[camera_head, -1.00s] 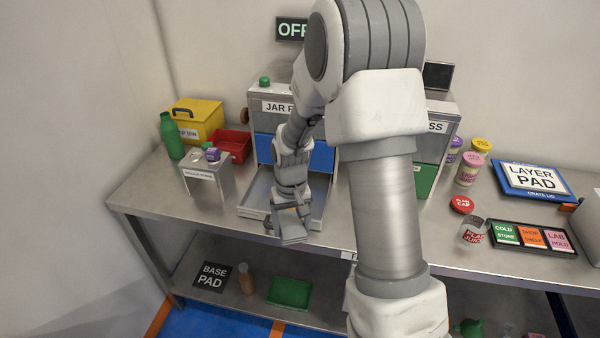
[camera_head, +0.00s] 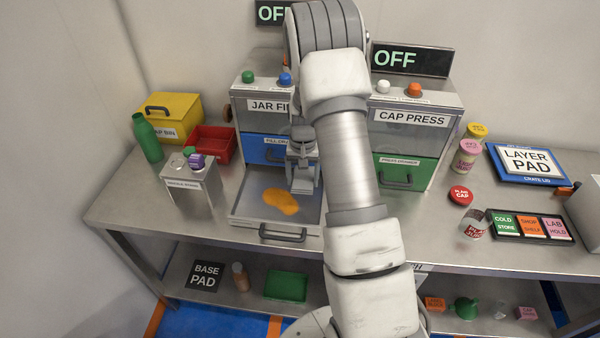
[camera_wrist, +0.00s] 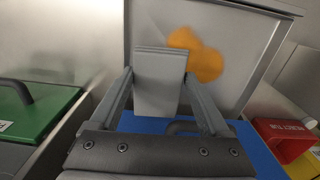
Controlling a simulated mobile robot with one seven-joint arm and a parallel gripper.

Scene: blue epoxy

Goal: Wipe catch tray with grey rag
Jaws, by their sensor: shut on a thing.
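The catch tray (camera_head: 245,207) is a shallow metal tray pulled out under the jar filler, with a dark front handle. An orange spill (camera_head: 281,201) lies on its floor, and it also shows in the wrist view (camera_wrist: 203,60). My gripper (camera_head: 303,166) is over the back right of the tray, to the right of and behind the spill. In the wrist view my gripper (camera_wrist: 163,92) is shut on the folded grey rag (camera_wrist: 160,88). The rag hides part of the spill's edge there. I cannot tell whether it touches the tray floor.
The jar filler's blue drawer (camera_head: 262,148) stands just behind the tray. A small grey stand (camera_head: 190,195) with little jars is left of it, near a red bin (camera_head: 212,143) and a green bottle (camera_head: 147,138). The cap press (camera_head: 412,120) is at right.

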